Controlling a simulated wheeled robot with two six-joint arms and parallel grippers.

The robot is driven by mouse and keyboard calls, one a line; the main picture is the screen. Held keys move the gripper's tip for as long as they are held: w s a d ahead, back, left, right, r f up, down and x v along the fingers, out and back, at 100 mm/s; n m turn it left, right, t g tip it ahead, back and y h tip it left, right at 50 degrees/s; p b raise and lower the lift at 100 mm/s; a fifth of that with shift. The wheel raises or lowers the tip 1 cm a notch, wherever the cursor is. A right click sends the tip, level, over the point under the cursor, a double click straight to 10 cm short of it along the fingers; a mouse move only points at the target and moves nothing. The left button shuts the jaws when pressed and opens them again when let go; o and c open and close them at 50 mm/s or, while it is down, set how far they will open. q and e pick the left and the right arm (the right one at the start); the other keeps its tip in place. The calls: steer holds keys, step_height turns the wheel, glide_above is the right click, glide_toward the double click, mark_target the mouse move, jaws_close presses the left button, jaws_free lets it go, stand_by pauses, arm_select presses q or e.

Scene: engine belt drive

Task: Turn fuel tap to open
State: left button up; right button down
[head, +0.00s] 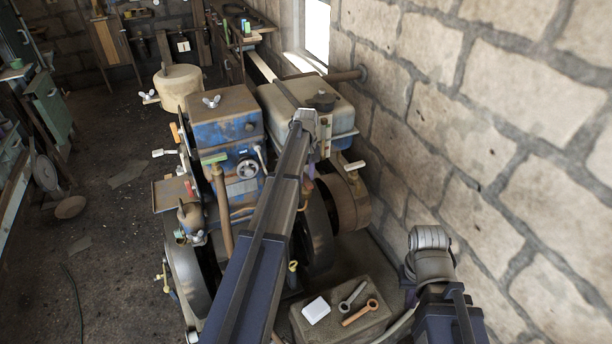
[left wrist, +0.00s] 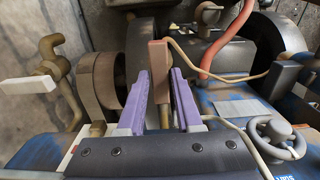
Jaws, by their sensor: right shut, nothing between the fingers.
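A tap-like fitting with a red-brown lever (left wrist: 158,62) shows in the left wrist view. It looks like the fuel tap, and a thin pipe runs from near its top. My left gripper (left wrist: 161,72) is open, with one purple finger on each side of the lever. Small gaps show, so I cannot tell that either finger touches. In the head view the left gripper (head: 307,188) is mostly hidden by its own arm, below the grey-green tank (head: 338,112). My right gripper (head: 408,273) is low at the right, shut and empty, partly hidden by its arm.
A brass lever with a white handle (left wrist: 30,83) stands left of the fingers; a small handwheel (left wrist: 278,138) is at the right. The blue engine housing (head: 226,125) is left of my arm. A block (head: 345,333) carries two tools and a white piece. The stone wall (head: 500,130) bounds the right.

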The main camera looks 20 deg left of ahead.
mark_target(306, 179)
arm_select(q)
steer(key=o, duration=0.3)
steer(key=shift+r, duration=0.1)
step_height(306, 179, up, 8)
steer(key=p, duration=0.8)
steer(key=shift+f, duration=0.25)
